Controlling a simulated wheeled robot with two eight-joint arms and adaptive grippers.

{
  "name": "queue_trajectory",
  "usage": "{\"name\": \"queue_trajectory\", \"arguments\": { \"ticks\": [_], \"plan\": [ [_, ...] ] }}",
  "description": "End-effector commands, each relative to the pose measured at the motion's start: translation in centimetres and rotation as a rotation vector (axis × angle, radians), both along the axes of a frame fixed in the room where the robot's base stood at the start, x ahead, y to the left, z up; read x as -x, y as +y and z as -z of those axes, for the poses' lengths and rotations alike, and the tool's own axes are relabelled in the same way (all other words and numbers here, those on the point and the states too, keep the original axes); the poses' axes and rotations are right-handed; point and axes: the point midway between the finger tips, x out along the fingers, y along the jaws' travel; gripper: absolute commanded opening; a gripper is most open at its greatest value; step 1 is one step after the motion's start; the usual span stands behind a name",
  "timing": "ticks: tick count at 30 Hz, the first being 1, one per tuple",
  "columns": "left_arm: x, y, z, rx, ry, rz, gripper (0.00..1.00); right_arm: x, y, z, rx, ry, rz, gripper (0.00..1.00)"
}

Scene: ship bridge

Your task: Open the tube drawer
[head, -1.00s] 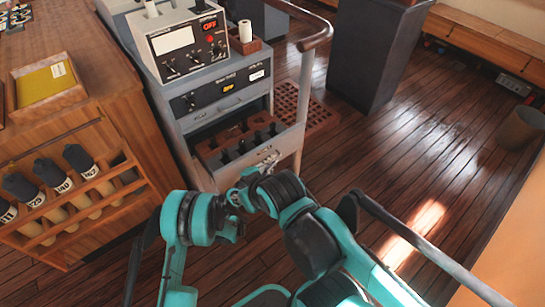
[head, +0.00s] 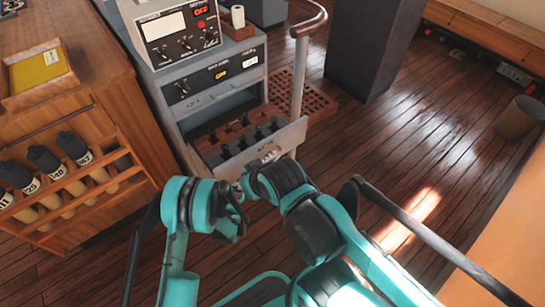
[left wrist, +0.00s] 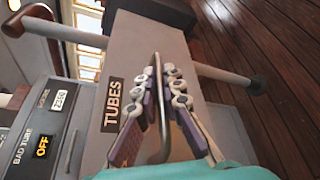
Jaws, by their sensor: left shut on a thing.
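The tube drawer (head: 231,169) is low in the grey cabinet in the head view. It is pulled partly out, and several dark tubes (head: 262,131) stand in its rack. In the left wrist view its grey front carries a TUBES label (left wrist: 113,104) and a metal bar handle (left wrist: 158,128). My left gripper (left wrist: 163,88) is shut around this handle, with one finger on each side of the bar. In the head view my own arm hides most of the handle and grip. My right gripper is not in view.
A wooden rack with bottles (head: 62,170) stands close on the left. A handrail post (head: 298,85) rises beside the drawer's right side.

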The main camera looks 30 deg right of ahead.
Motion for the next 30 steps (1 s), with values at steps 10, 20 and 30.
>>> {"name": "queue_trajectory", "arguments": {
  "ticks": [10, 20, 30],
  "plan": [
    [0.3, -0.1, 0.0, -0.002, 0.002, 0.007, 0.17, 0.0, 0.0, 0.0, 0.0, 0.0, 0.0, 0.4],
    [0.3, -0.1, -4.8, 0.001, 0.003, 0.005, 0.24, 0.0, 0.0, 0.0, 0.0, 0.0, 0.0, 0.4],
    [0.4, -0.2, -9.6, -0.001, 0.002, 0.008, 0.17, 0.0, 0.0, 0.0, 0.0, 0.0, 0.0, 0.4]
  ]
}}
